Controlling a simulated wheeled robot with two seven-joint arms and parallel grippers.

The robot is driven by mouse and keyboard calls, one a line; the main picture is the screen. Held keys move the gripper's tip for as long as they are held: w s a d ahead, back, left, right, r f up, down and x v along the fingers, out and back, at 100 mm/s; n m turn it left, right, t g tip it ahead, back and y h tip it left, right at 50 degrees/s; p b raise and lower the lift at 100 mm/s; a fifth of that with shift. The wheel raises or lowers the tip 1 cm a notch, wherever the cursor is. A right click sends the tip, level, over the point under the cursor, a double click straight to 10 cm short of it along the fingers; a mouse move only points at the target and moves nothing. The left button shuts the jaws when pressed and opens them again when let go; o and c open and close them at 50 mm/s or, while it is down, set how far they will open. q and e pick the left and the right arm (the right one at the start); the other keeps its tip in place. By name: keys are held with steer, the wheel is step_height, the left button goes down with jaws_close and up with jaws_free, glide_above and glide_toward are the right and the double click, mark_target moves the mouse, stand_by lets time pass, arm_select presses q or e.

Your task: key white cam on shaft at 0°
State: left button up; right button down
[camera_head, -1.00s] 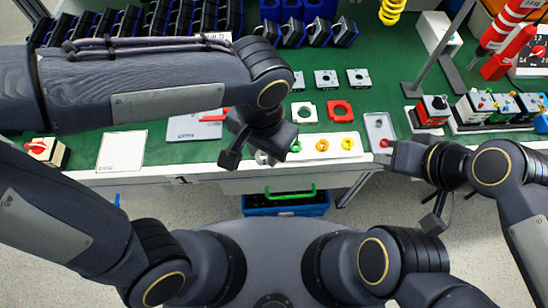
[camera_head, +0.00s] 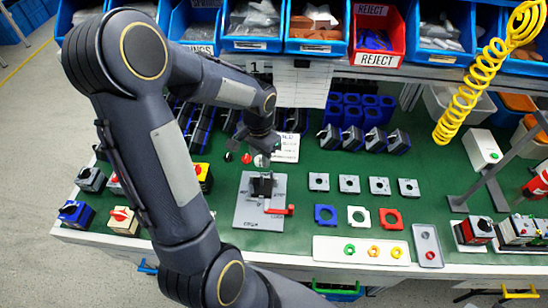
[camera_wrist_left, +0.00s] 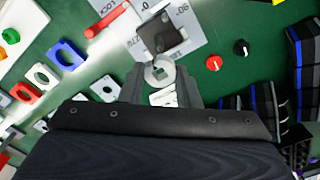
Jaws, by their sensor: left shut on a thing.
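My left gripper (camera_head: 262,153) points down above the fixture plate (camera_head: 246,212). It is shut on the white cam (camera_head: 262,161), a small pale disc with a square hole that shows clearly between the fingertips in the left wrist view (camera_wrist_left: 160,72). A dark block (camera_head: 264,185) stands on the plate, just in front of the cam in the head view; it also shows in the left wrist view (camera_wrist_left: 165,34). The plate carries angle markings and a red lever (camera_head: 281,210). The cam appears apart from the block. I cannot make out the shaft itself clearly. My right gripper is out of view.
A white strip (camera_head: 330,249) with green, yellow and orange rings lies at the front edge. Blue, white and red square frames (camera_head: 391,219) lie behind it. Switch boxes (camera_head: 123,219) stand at left. Red and black knobs (camera_wrist_left: 214,62) lie near the gripper. Bins line the back.

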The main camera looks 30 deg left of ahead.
arm_select(q)
steer(key=shift+f, duration=0.1)
steer(key=shift+f+b, duration=2.15)
steer(key=shift+f, duration=0.2)
steer(key=shift+f, duration=0.1)
steer(key=shift+f+b, duration=0.85)
steer(key=shift+f, duration=0.25)
steer(key=shift+f+b, duration=0.2)
steer(key=shift+b, duration=0.25)
steer(key=shift+r, duration=0.15)
